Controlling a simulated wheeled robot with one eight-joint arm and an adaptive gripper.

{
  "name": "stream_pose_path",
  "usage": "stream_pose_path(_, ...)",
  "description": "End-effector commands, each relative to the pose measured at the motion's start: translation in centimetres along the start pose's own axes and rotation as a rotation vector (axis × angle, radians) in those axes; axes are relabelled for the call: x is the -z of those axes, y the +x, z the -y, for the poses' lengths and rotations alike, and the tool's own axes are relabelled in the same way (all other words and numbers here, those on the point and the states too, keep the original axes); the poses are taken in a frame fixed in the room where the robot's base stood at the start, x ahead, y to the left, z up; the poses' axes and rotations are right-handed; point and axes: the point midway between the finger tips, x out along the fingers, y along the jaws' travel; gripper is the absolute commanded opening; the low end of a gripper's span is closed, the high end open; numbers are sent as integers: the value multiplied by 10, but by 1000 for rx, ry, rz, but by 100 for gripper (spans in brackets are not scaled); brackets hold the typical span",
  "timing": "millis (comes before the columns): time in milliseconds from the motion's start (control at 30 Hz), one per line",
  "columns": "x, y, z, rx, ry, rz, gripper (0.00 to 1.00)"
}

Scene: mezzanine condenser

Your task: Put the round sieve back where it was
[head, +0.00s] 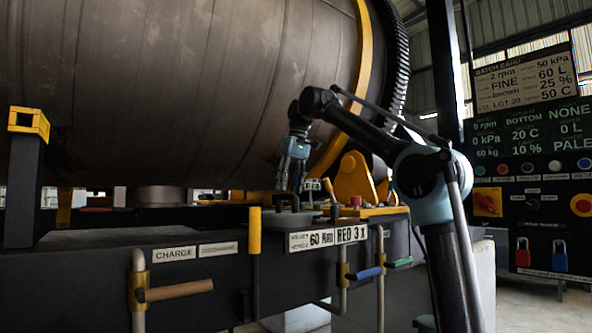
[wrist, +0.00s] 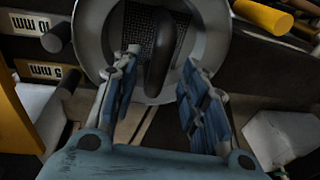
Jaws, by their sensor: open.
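The round sieve (wrist: 212,32) fills the upper middle of the wrist view, with a pale round rim, dark mesh and a dark curved handle (wrist: 157,50) across it. My gripper (wrist: 160,60) is open, its two blue-padded fingers on either side of the handle with a gap showing on both sides. In the head view my gripper (head: 291,188) points down above the dark bench, in front of the big drum. The sieve is too small and dark to make out clearly there. I cannot tell whether the sieve is fully seated.
Labels reading 10 mm (wrist: 22,22) and 5 mm (wrist: 45,71) sit beside dark pegs at the left of the wrist view. The large drum (head: 180,90) stands close behind my gripper. A control panel (head: 530,170) is at right.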

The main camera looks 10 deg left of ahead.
Motion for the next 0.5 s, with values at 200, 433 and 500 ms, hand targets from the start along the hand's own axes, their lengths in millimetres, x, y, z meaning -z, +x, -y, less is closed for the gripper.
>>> stream_pose_path(200, 1, -30, 0, 0, 1, 0, 40)
stream_pose_path(433, 1, -54, 0, 0, 1, 0, 40)
stream_pose_path(500, 1, -59, 0, 0, 1, 0, 40)
